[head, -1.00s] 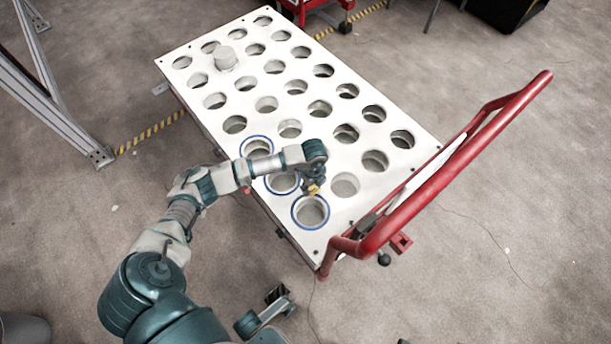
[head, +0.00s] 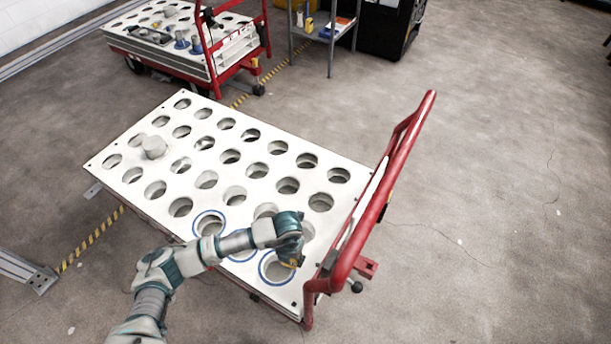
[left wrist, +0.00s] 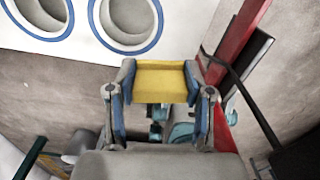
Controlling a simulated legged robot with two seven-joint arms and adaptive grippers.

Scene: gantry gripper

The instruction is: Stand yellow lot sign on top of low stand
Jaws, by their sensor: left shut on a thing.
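My left gripper (head: 292,258) is over the near right corner of the white cart top, beside a blue-ringed hole. In the left wrist view my left gripper (left wrist: 162,95) is shut on the yellow lot sign (left wrist: 165,80), a yellow block between its two fingers. In the head view only a small yellowish bit of the sign (head: 298,263) shows under the gripper. A short pale grey cylinder (head: 153,147) stands on the far left of the cart top; I cannot tell whether it is the low stand. My right gripper is out of view.
The white cart top (head: 147,124) has rows of round holes. Its red handle (head: 390,185) rises at the right, close to my left gripper. A second loaded cart (head: 170,62) and a grey shelf (head: 330,32) stand at the back. The floor at right is clear.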

